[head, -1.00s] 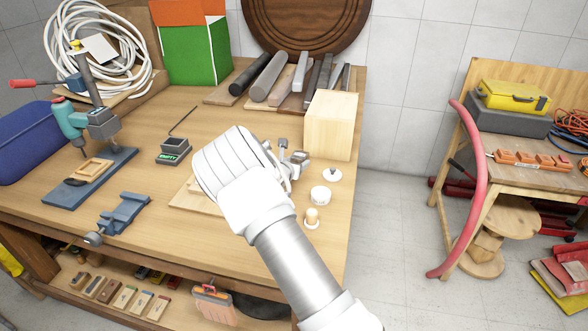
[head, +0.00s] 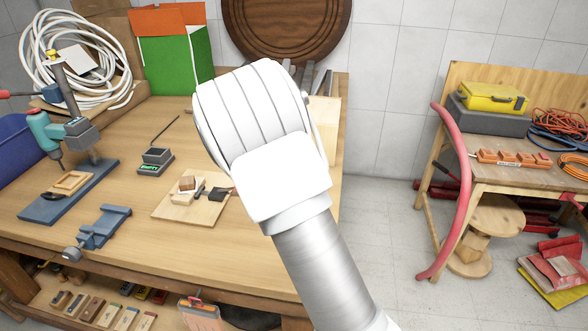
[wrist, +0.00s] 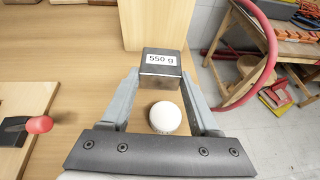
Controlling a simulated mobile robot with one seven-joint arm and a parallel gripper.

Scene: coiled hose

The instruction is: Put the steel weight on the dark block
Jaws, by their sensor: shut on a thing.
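The steel weight (wrist: 161,62) is a grey metal block with a white "550 g" label. In the wrist view my gripper (wrist: 162,74) is shut on it, with one finger on each side. In the head view my wrist and arm hide the weight and the fingers. A small dark block (head: 156,157) with a green lit display on its front stands on the workbench, left of my arm and behind the wooden board. Its top looks bare.
A wooden board (head: 168,209) with small items lies left of my arm; a red-tipped dark tool (wrist: 38,125) is on it. A white round piece (wrist: 165,117) and a pale wooden block (wrist: 155,25) are near my gripper. A drill stand (head: 85,135) is at left.

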